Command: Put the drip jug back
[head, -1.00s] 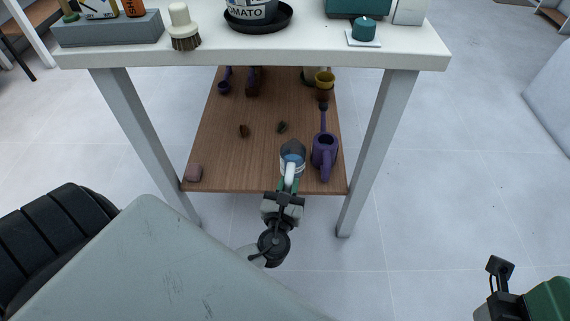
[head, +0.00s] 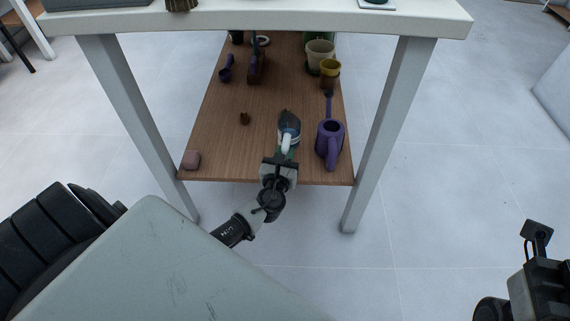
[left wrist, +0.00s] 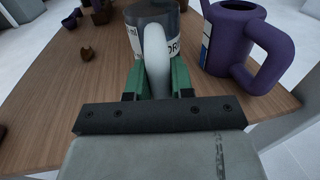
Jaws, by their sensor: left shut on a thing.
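The drip jug (head: 289,122) is a small dark grey jug with a white handle and a pale label. It is over the front right part of the wooden lower shelf (head: 225,150), left of a purple watering can (head: 330,143). My left gripper (head: 284,158) reaches in from the front and is shut on its handle. In the left wrist view the green fingers (left wrist: 158,82) are on both sides of the white handle, and part of the label shows on the jug (left wrist: 185,25). Its base is hidden, so I cannot tell whether it touches the shelf. My right gripper's fingers are not visible.
The white table top (head: 260,22) overhangs the shelf, with a leg at each side. A pinkish block (head: 191,160) is at the front left corner, a brown pod (head: 244,118) mid-shelf. The left-middle shelf is mostly clear.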

